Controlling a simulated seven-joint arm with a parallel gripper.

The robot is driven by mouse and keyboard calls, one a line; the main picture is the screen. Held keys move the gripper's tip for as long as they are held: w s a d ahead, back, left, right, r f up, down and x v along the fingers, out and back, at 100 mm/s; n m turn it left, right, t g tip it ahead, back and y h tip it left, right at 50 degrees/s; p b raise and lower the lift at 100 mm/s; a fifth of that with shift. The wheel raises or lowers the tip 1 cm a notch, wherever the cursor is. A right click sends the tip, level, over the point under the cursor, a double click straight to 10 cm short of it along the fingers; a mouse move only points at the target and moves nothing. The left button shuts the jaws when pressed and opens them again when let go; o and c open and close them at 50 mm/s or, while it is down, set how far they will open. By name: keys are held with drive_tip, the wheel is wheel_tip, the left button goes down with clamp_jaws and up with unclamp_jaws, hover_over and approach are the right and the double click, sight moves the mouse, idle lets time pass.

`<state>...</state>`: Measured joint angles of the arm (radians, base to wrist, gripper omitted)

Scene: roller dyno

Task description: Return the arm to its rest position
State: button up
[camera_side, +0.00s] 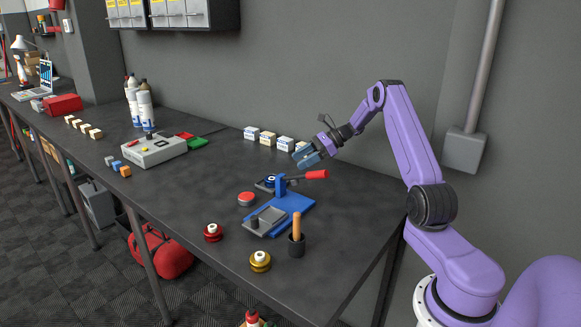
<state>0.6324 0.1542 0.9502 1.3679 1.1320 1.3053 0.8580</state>
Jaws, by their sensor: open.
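My gripper (308,158) is at the end of the purple arm, raised above the dark workbench (215,190). It is open and I see nothing held in it. It hangs above and behind a blue fixture (292,203) that has an upright post and a red-handled lever (315,174). In this view the gripper is just above the red handle; I cannot tell the exact gap. A grey block part (265,221) lies at the front of the blue fixture.
A red button (246,199), a red knob (212,232), a gold knob (260,261) and a cup with a wooden handle (297,243) stand around the fixture. Small boxes (267,138) line the wall. A grey control box (148,150) stands left.

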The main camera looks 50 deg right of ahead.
drive_tip(key=shift+v, duration=0.9)
drive_tip(key=a+r+n+g+h, duration=0.1)
drive_tip(key=a+r+n, duration=0.1)
drive_tip(key=a+n, duration=0.2)
drive_tip(key=a+r+n+g+h, duration=0.1)
drive_tip(key=a+n+g, duration=0.1)
drive_tip(key=a+n, duration=0.2)
drive_tip(key=a+r+n+g+h, duration=0.1)
drive_tip(key=a+r+n+g, duration=0.1)
drive_tip(key=a+n, duration=0.2)
drive_tip(key=shift+a+r+n, duration=0.15)
drive_tip(key=shift+a, duration=0.55)
drive_tip(key=shift+a+r+n, duration=0.15)
drive_tip(key=shift+a, duration=0.5)
drive_tip(key=s+a+r+n+g+h, duration=0.1)
drive_tip(key=s+a+n+g+h, duration=0.1)
drive_tip(key=s+a+n, duration=0.65)
drive_tip(key=s+a+r+n+g+h, duration=0.1)
drive_tip(key=s+a+n+g, duration=0.15)
drive_tip(key=s+a, duration=0.6)
drive_tip(key=s+a+f+n+t+h, duration=0.2)
drive_tip(key=s+n+h, duration=0.1)
drive_tip(key=s+n, duration=1.1)
drive_tip(key=s, duration=0.6)
drive_tip(key=shift+s+a+f+n, duration=0.2)
drive_tip(key=shift+s+n, duration=0.05)
drive_tip(key=shift+n, duration=0.15)
